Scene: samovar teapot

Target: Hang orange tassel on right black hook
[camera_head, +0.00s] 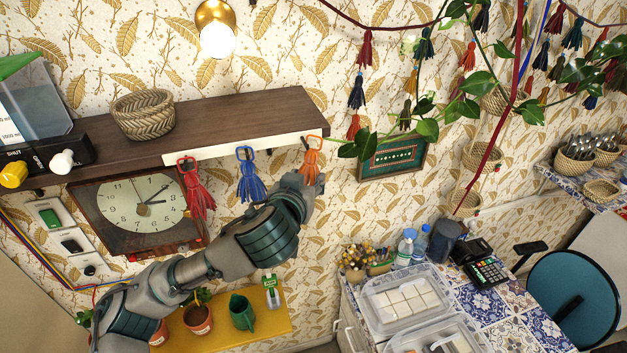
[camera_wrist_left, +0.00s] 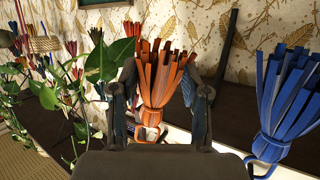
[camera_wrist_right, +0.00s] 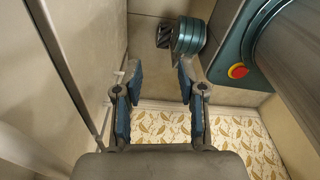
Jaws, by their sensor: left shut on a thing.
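The orange tassel (camera_head: 311,160) is upright at the right end of the white strip (camera_head: 245,148) on the shelf front. My left gripper (camera_head: 308,181) is at it from below; in the left wrist view the tassel (camera_wrist_left: 158,75) is between the two fingers, which are shut on it. Its loop is at the strip's right end by a small dark hook (camera_head: 305,143); I cannot tell whether the loop is over it. A blue tassel (camera_head: 249,182) and a red tassel (camera_head: 197,192) hang to the left. My right gripper (camera_wrist_right: 160,77) is open and empty, away from the shelf.
The brown shelf (camera_head: 230,112) holds a wicker basket (camera_head: 143,114). A clock (camera_head: 140,205) is below it at left. Leafy vines (camera_head: 375,143) hang close to the right of the orange tassel, by a green framed picture (camera_head: 393,160).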

